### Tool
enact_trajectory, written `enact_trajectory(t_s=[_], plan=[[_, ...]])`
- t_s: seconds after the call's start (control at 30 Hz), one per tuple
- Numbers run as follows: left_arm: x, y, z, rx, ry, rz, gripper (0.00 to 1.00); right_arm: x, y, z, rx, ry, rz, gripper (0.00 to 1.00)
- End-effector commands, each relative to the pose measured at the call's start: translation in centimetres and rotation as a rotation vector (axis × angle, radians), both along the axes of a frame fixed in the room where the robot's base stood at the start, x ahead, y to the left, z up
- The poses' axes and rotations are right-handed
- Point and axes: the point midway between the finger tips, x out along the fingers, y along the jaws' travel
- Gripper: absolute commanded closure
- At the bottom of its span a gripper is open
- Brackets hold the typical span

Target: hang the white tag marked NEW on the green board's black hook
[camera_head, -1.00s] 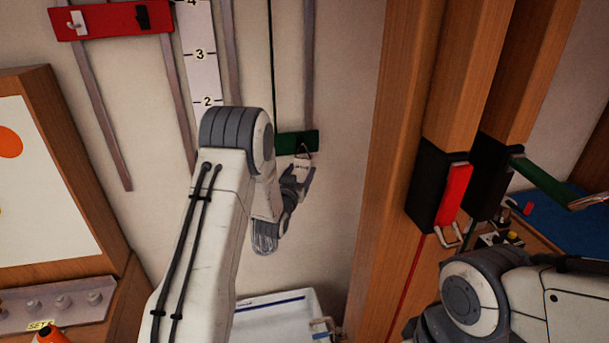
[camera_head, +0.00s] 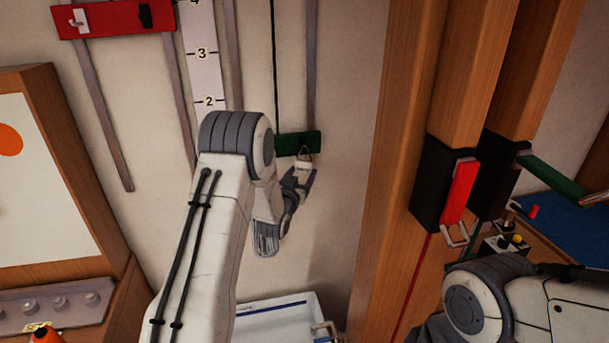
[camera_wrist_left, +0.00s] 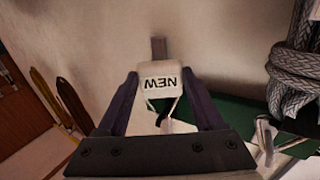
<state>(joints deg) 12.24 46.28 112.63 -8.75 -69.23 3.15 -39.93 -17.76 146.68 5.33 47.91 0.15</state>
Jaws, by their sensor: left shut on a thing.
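My left gripper (camera_head: 298,184) is shut on the white tag (camera_head: 303,168), just below the green board (camera_head: 285,144) on the wall. In the left wrist view the word NEW shows on the tag (camera_wrist_left: 160,83), between the two fingers of the left gripper (camera_wrist_left: 160,78). The tag's cord loop reaches the board's lower part in the head view. In the left wrist view the black hook (camera_wrist_left: 163,115) shows between the cord's strands. I cannot tell whether the loop is over the hook or only in front of it. My right gripper is out of view.
Grey coiled rope (camera_wrist_left: 293,80) hangs by the green board in the left wrist view. A red board (camera_head: 112,20) with a white and a black hook is at upper left. A wooden post (camera_head: 395,170) stands to the right. A white bin (camera_head: 275,318) is below.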

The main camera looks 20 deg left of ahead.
Motion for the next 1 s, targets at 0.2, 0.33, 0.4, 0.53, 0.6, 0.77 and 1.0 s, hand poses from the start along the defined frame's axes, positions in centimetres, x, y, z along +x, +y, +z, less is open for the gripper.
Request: enact_trajectory(t_s=[0.2,0.33,0.4,0.53,0.6,0.77,1.0], plan=[[0.0,-0.1,-0.1,0.001,0.001,-0.002,0.0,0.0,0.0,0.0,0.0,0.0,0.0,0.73],[0.0,0.0,-0.1,0.001,0.002,-0.001,0.0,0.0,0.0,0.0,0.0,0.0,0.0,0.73],[-0.2,0.0,-0.1,0.0,0.002,-0.001,0.0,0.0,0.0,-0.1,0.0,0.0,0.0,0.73],[-1.3,-0.1,-0.3,0.0,0.001,0.0,0.0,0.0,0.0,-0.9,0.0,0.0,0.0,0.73],[-2.4,-0.1,-0.4,0.0,0.002,0.0,0.0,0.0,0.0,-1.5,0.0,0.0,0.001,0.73],[-5.5,-0.4,-0.4,0.0,0.0,0.0,0.0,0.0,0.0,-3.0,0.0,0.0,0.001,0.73],[-9.3,-0.7,-0.3,0.001,0.001,-0.001,0.0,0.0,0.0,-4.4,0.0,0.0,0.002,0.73]])
